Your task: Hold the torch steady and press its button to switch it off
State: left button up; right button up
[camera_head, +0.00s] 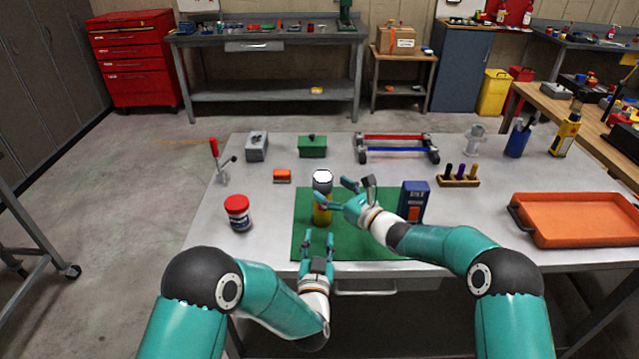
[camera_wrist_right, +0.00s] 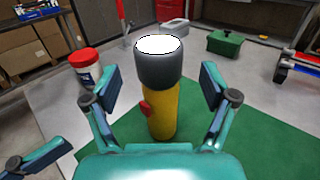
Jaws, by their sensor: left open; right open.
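The torch stands upright on the green mat (camera_head: 360,243), with a yellow body (camera_head: 321,214) and a dark grey head with a bright white top (camera_head: 322,175). In the right wrist view the torch (camera_wrist_right: 162,108) stands between my open right fingers, apart from both. Its red button (camera_wrist_right: 146,108) shows on the left side of the body. My right gripper (camera_head: 333,191) is open beside the torch, coming from the right. My left gripper (camera_head: 318,243) is open and empty, in front of the torch at the mat's near part.
A red-lidded jar (camera_head: 238,213) stands left of the mat. A blue box (camera_head: 412,201) stands at the mat's right, close to my right wrist. An orange tray (camera_head: 575,220) lies at the far right.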

jog(key=shift+x, duration=1.9)
jog(key=c, duration=1.4)
pick_arm(q)
grip_shut()
pick_arm(e)
jog(key=shift+c, duration=0.3)
